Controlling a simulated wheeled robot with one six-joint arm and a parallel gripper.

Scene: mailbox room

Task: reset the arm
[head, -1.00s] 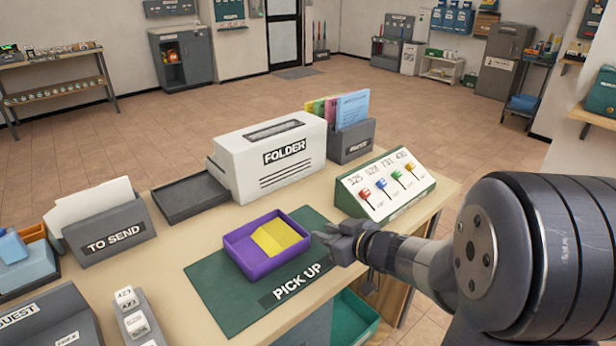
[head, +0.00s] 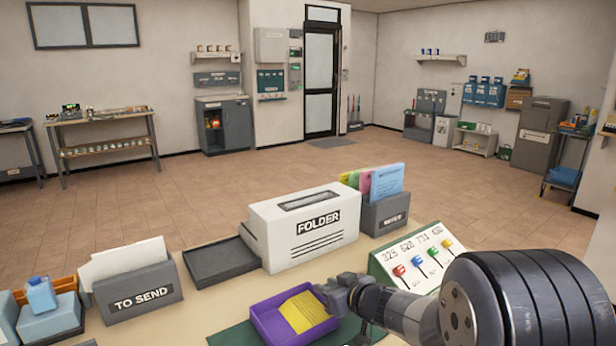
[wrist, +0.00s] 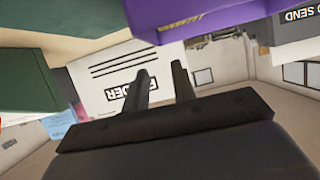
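My arm reaches in from the right in the head view. My gripper (head: 335,290) is beside the right rim of a purple tray (head: 262,325), above the desk. In the wrist view my gripper (wrist: 161,80) shows two dark fingers standing apart with nothing between them. The purple tray holds yellow paper (head: 305,311); the tray also shows at the top of the wrist view (wrist: 210,18), which is upside down. I cannot tell whether gripper and tray touch.
On the desk stand the white FOLDER machine (head: 300,230), a dark empty tray (head: 221,258), the TO SEND holder (head: 138,292), a holder with coloured folders (head: 384,215), and a panel of coloured levers (head: 405,262). Open tiled floor (head: 200,200) lies beyond the desk.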

